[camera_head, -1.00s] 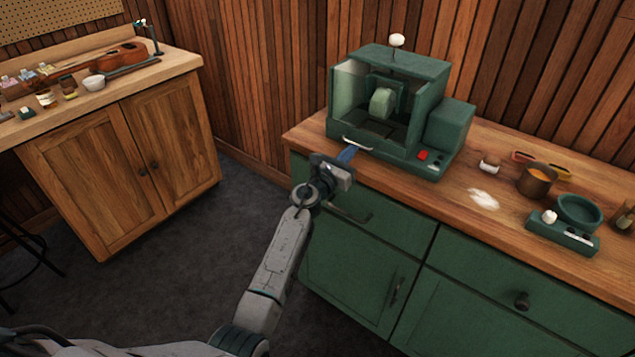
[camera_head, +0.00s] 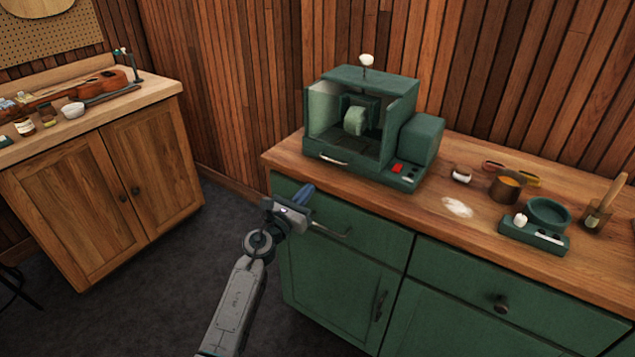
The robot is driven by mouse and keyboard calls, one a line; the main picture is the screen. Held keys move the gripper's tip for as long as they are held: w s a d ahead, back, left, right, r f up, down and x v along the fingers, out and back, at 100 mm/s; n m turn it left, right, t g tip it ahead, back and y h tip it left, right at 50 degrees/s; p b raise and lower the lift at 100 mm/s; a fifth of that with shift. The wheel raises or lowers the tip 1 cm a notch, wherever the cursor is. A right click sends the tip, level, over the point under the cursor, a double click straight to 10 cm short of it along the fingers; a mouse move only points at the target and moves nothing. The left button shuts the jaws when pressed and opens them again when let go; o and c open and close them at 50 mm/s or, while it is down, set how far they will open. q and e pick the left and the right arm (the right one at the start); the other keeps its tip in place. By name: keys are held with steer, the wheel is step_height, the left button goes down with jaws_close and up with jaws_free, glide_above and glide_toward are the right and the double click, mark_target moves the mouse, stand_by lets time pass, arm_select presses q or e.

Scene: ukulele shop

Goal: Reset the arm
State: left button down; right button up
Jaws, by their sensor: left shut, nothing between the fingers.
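My left arm reaches up from the bottom of the head view. My left gripper (camera_head: 302,196) is shut and empty, with its blue fingertips pointing up and to the right. It is in front of the green cabinet (camera_head: 345,262), near the upper left drawer and below the counter edge. My right gripper is out of the picture.
A green machine (camera_head: 415,145) with an open front stands on the wooden counter (camera_head: 405,200). White powder (camera_head: 457,207), a copper pot (camera_head: 504,190) and a green scale (camera_head: 535,234) are to its right. A wooden cabinet (camera_head: 110,195) stands at left, with dark floor between.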

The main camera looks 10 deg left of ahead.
arm_select(q)
steer(key=s+a+f+n+g+y, duration=0.25)
steer(key=s+f+n, duration=0.55)
steer(key=f, duration=0.6)
steer(key=s+a+f+n+g+y, duration=0.2)
steer(key=s+a+f+n, duration=0.2)
steer(key=s+f+n, duration=0.7)
steer(key=s+a+f+n+g+y, duration=0.3)
steer(key=s+f+n, duration=0.15)
steer(key=f, duration=1.25)
steer(key=s+f+n+g, duration=0.3)
steer(key=s+f+n, duration=0.2)
steer(key=s, duration=0.8)
steer(key=s+a+f+n+g, duration=0.1)
steer(key=s+f+n+g, duration=0.3)
steer(key=s+f, duration=0.5)
steer(key=s+f+n+g, duration=0.3)
steer(key=s+f+n, duration=0.4)
steer(key=s, duration=1.1)
steer(key=shift+s+a+f, duration=0.15)
steer(key=shift+s+f, duration=0.05)
steer(key=shift+s, duration=0.2)
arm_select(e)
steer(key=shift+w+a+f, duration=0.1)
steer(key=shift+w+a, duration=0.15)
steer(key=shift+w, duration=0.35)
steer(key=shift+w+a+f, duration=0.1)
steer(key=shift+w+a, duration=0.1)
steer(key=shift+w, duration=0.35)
